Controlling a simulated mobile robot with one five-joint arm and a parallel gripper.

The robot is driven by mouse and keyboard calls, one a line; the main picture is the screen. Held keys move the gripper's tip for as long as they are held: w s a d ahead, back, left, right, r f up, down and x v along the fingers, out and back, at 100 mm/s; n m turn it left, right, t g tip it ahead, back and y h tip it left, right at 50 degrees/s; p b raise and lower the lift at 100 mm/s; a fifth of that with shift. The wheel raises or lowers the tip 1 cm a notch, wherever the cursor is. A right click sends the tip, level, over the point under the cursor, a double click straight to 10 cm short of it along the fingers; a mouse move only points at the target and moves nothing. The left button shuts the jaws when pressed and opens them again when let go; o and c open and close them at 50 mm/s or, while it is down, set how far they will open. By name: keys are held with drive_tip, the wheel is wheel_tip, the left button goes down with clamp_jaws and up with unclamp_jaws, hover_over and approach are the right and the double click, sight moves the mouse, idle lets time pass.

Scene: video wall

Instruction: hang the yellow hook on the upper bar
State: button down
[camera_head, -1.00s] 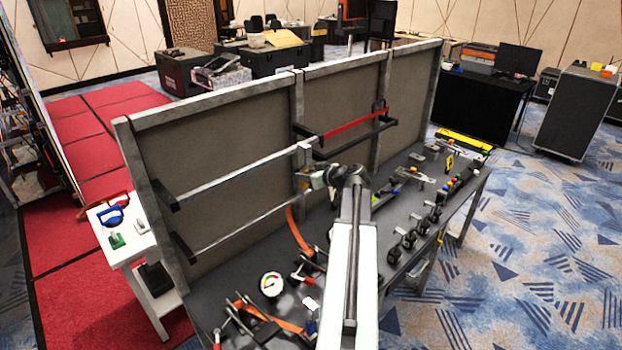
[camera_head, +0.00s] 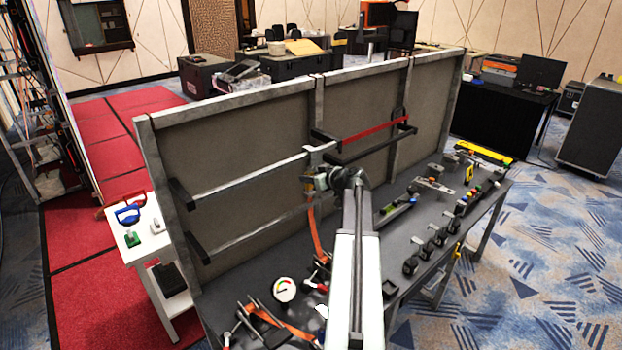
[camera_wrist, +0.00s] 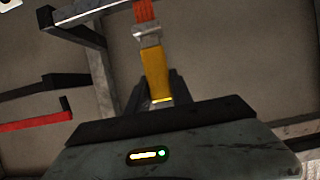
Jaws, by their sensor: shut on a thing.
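My gripper (camera_head: 312,182) is shut on the yellow hook (camera_wrist: 155,72). In the head view, only a small yellow patch of the hook (camera_head: 308,186) shows at the jaws. An orange strap (camera_head: 314,232) hangs from it toward the bench. In the wrist view, a metal fitting joins the hook to the strap (camera_wrist: 145,10). The upper bar (camera_head: 250,175) is pale and runs along the left part of the panel, its right end just above my gripper. The lower bar (camera_head: 255,230) is below it. The hook appears below the upper bar; contact cannot be told.
A red bar (camera_head: 372,131) and a black bar (camera_head: 370,145) stick out from the panel to the right. The bench (camera_head: 255,265) below carries a round gauge (camera_head: 284,289), clamps and several small parts. Open space lies before the left bars.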

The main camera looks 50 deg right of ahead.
drive_tip(key=shift+f, duration=0.2)
drive_tip(key=c, duration=1.1)
unclamp_jaws()
drive_tip(key=shift+o, duration=0.2)
drive_tip(key=p+v, duration=0.3)
drive_tip(key=v, duration=0.4)
drive_tip(key=shift+s, duration=0.4)
drive_tip(key=shift+r, duration=0.1)
drive_tip(key=shift+s, duration=0.1)
